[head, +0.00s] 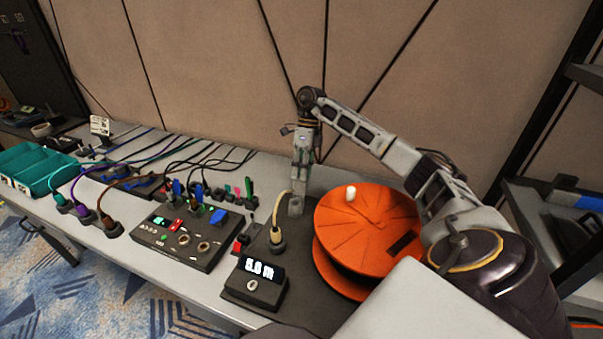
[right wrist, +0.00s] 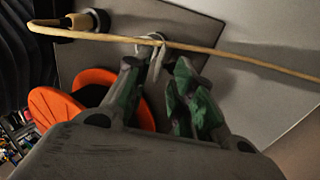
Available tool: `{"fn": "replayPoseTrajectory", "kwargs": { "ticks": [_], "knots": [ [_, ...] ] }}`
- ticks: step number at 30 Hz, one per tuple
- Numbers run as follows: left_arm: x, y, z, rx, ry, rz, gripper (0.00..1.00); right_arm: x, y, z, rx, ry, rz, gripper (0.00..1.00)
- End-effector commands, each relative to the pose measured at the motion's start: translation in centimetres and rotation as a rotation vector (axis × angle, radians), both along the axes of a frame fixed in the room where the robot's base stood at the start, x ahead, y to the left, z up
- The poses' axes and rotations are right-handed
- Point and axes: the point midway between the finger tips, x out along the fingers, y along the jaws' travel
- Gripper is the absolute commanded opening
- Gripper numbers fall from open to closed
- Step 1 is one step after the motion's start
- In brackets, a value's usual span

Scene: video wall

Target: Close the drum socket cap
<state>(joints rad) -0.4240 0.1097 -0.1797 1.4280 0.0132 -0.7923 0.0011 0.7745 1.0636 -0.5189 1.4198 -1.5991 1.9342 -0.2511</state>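The orange cable drum (head: 345,232) stands on a dark base plate (head: 312,318) at the right of the table. Part of it shows in the right wrist view (right wrist: 60,108). My right gripper (head: 296,208) points down just left of the drum, behind the cream-cable plug (head: 278,240). In the right wrist view its two green-grey fingers (right wrist: 155,92) are apart, with nothing clearly held between them. A small pale round fitting (right wrist: 150,44) lies beyond the fingertips, partly under the cream cable (right wrist: 215,50). I cannot tell whether it is the socket cap. My left gripper is out of view.
A black display box (head: 255,283) reading about 5.0 m sits in front of the drum. A dark switch panel (head: 180,238) with coloured plugs and several cables lie to the left. A teal tray (head: 40,165) is at far left. The padded wall (head: 230,70) rises behind.

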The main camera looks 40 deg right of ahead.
Motion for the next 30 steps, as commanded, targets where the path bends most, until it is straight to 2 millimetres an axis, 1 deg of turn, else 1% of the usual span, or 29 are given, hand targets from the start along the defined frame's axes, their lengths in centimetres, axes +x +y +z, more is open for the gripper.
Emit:
{"fn": "replayPoseTrajectory", "kwargs": {
  "ticks": [4, 13, 14, 19, 30],
  "knots": [
    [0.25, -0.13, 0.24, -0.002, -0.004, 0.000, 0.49, -0.09, 0.16, -0.40, 0.000, 0.000, 0.000, 0.25],
    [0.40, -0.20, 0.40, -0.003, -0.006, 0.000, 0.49, -0.09, 0.19, -0.46, 0.001, -0.001, 0.001, 0.25],
    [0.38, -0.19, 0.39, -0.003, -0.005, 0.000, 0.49, -0.08, 0.18, -0.45, 0.001, -0.001, 0.001, 0.22],
    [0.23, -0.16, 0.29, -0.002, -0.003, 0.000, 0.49, -0.09, 0.19, -0.46, 0.001, -0.001, 0.001, 0.00],
    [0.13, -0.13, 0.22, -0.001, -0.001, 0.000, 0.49, -0.10, 0.20, -0.44, -0.005, -0.003, 0.001, 0.00]
  ]
}}
